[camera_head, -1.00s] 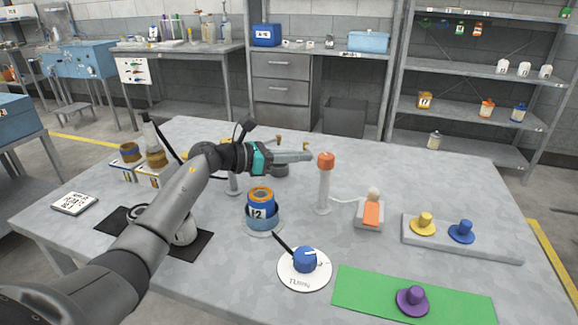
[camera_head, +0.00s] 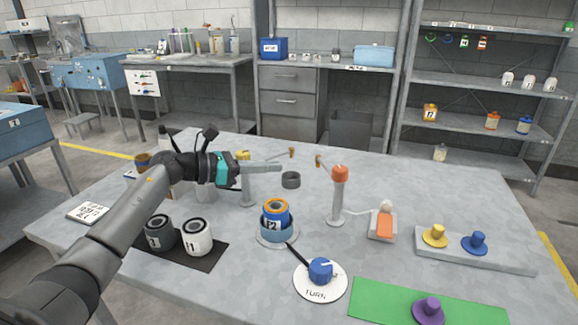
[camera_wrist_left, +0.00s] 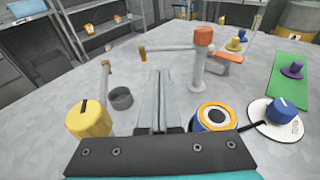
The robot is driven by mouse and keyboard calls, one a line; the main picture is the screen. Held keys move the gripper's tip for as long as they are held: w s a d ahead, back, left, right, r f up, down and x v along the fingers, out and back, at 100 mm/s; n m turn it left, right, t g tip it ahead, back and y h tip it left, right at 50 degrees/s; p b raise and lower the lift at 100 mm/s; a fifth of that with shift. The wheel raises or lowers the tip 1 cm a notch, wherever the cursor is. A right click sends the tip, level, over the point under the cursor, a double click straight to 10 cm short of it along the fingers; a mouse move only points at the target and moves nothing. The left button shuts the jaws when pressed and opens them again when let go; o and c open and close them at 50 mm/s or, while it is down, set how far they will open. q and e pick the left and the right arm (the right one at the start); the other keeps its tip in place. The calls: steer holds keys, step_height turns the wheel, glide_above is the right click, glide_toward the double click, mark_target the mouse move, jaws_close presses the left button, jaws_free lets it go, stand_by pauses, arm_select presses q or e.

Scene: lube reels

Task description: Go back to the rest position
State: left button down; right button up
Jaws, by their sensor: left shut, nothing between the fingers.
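My left gripper (camera_head: 281,166) is shut and empty. It is above the grey table (camera_head: 460,190), pointing right, between a yellow-topped post (camera_head: 247,192) and an orange-topped post (camera_head: 338,200). In the left wrist view its two fingers (camera_wrist_left: 158,75) lie together, with the yellow knob (camera_wrist_left: 88,118) to the left and the orange-topped post (camera_wrist_left: 203,70) to the right. A small dark ring (camera_head: 291,180) lies on the table beyond the fingers. My right gripper is in neither view.
A blue can with an orange rim (camera_head: 275,213) stands in a round holder. A blue knob (camera_head: 320,270) sits on a white disc. Black (camera_head: 160,233) and white (camera_head: 197,237) cups stand on a dark mat. A green mat (camera_head: 385,302) lies at front right.

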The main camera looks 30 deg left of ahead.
arm_select(q)
steer(key=v, duration=0.3)
steer(key=shift+a, duration=0.3)
steer(key=shift+r, duration=0.15)
